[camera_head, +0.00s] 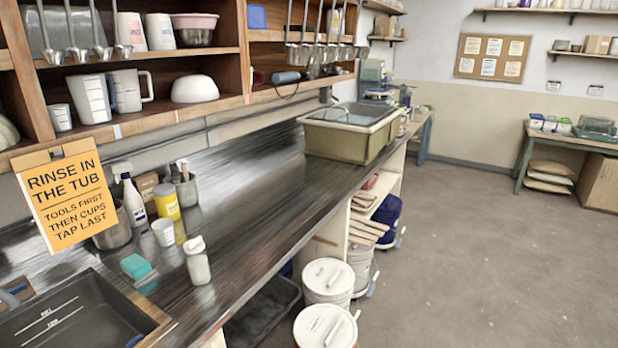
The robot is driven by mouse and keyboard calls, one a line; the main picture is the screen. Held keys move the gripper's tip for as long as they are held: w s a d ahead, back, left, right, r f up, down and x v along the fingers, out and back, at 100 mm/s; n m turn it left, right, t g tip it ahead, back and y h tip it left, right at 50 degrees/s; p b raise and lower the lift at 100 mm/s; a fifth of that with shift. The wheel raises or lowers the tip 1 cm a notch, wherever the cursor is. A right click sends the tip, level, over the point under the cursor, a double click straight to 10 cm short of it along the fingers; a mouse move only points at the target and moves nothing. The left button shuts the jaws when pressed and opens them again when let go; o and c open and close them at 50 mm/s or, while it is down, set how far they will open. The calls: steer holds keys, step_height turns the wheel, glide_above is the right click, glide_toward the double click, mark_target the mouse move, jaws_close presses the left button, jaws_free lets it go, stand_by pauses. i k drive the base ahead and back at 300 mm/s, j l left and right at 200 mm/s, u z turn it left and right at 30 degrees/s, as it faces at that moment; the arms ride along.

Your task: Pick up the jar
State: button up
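Two containers could be the jar, and I cannot tell which is meant. One is a yellow jar-like container (166,202) with a pale label, standing upright towards the wall on the dark counter (250,195). The other is a small whitish container (198,266) with a pale top, nearer the counter's front edge. A white cup (163,233) stands between them. My gripper is not in view.
A sink (70,322) and a hanging yellow sign (64,197) are at the left. A white bottle (134,203), a metal pot (113,232) and a teal sponge (136,266) are close by. Lidded buckets (326,277) stand below the counter. The floor (480,250) at right is clear.

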mark_target(200, 272)
steer(key=u, duration=0.75)
steer(key=i+l+u, duration=0.1)
steer(key=l+u, duration=0.15)
steer(key=u, duration=0.25)
steer(key=l+u, duration=0.3)
steer(key=u, duration=0.15)
steer(key=l+u, duration=0.35)
steer(key=u, duration=0.15)
steer(key=l+u, duration=0.3)
steer(key=u, duration=0.2)
steer(key=k+l, duration=0.15)
steer(key=l, duration=0.25)
steer(key=k+l+u, duration=0.15)
steer(key=l, duration=0.25)
steer(key=k+l, duration=0.1)
steer(key=l, duration=0.25)
steer(key=k+l+u, duration=0.15)
steer(key=l, duration=0.25)
